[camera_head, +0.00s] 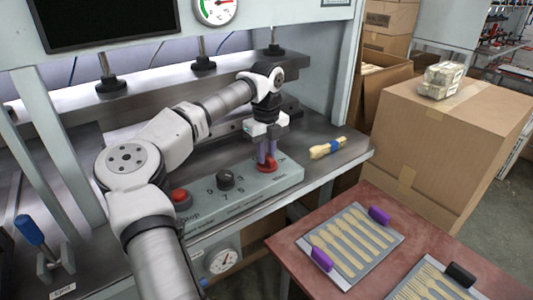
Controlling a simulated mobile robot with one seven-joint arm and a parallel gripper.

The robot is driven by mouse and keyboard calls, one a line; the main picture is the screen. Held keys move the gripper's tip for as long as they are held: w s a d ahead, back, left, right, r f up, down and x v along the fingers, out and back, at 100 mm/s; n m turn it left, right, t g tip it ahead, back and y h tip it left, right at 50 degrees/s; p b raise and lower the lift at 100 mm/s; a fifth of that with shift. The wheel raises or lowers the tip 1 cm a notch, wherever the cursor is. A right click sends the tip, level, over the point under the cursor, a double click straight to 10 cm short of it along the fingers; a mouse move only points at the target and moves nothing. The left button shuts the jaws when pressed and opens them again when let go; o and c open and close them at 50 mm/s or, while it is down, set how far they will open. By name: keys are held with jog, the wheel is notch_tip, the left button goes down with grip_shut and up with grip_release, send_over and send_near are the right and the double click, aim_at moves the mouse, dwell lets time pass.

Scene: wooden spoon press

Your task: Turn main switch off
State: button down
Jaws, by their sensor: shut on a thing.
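The control panel (246,195) is a grey-green box on the front of the press table. The main switch appears to be the red rotary knob (267,166) at the panel's right end. My gripper (267,158) points down over this red knob, with its purple fingers shut on it. The fingers hide part of the knob, so its exact turn angle cannot be told. A red stop button (180,196) sits at the panel's left end, and a black dial (226,178) with numbers around it is in the middle.
A bundle of wooden spoons (326,148) lies right of the panel. A tray of spoons (346,243) with purple handles rests on the reddish table (306,262) in front. Cardboard boxes (440,140) stand at right. A blue-handled lever (30,232) is at left. Press columns rise behind my arm.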

jog(key=shift+n, duration=0.3)
jog(key=c, duration=1.3)
grip_release()
notch_tip(320, 180, up, 14)
jog(key=shift+f+b, duration=0.1)
jog(key=shift+b, duration=0.45)
